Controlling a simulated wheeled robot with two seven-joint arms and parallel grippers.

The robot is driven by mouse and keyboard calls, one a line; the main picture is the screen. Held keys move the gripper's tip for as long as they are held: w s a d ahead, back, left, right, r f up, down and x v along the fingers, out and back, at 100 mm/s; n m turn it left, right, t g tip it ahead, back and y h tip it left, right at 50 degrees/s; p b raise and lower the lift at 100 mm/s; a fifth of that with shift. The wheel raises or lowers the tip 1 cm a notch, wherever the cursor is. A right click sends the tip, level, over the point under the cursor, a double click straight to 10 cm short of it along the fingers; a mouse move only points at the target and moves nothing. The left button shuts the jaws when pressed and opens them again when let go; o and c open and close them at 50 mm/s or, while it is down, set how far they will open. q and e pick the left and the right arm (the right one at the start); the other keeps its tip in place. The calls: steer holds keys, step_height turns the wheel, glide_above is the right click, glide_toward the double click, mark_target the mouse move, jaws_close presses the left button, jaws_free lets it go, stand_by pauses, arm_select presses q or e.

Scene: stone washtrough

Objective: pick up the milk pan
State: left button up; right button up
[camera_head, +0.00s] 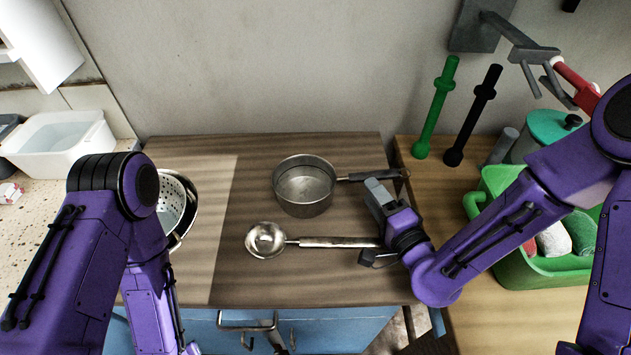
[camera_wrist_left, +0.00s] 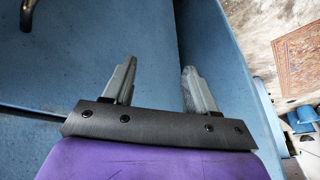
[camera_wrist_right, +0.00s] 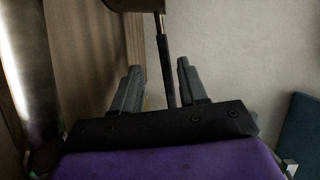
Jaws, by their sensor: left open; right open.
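The milk pan (camera_head: 304,187) is a round metal pan standing upright on the wooden worktop, its dark handle (camera_head: 357,177) pointing right. My right gripper (camera_head: 376,187) is open beside the handle. In the right wrist view the handle (camera_wrist_right: 165,65) runs between the two fingers of my right gripper (camera_wrist_right: 158,70), with gaps showing on both sides; part of the pan (camera_wrist_right: 130,4) shows at the top edge. My left gripper (camera_wrist_left: 157,68) is open and empty in front of blue cabinet fronts, low and away from the pan.
A metal ladle (camera_head: 266,240) lies in front of the pan, its handle reaching towards my right gripper. A colander (camera_head: 175,205) stands at the left. A green basket (camera_head: 540,268) and green and black upright rods (camera_head: 437,108) are at the right. The worktop's front is clear.

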mark_target(359, 173)
steer(key=x, duration=0.2)
steer(key=p+x, duration=0.1)
steer(key=x, duration=0.2)
steer(key=p+x, duration=0.1)
steer(key=x, duration=0.2)
steer(key=shift+r, duration=0.35)
steer(key=shift+w+a+f, duration=0.1)
steer(key=shift+w, duration=0.1)
jaws_close()
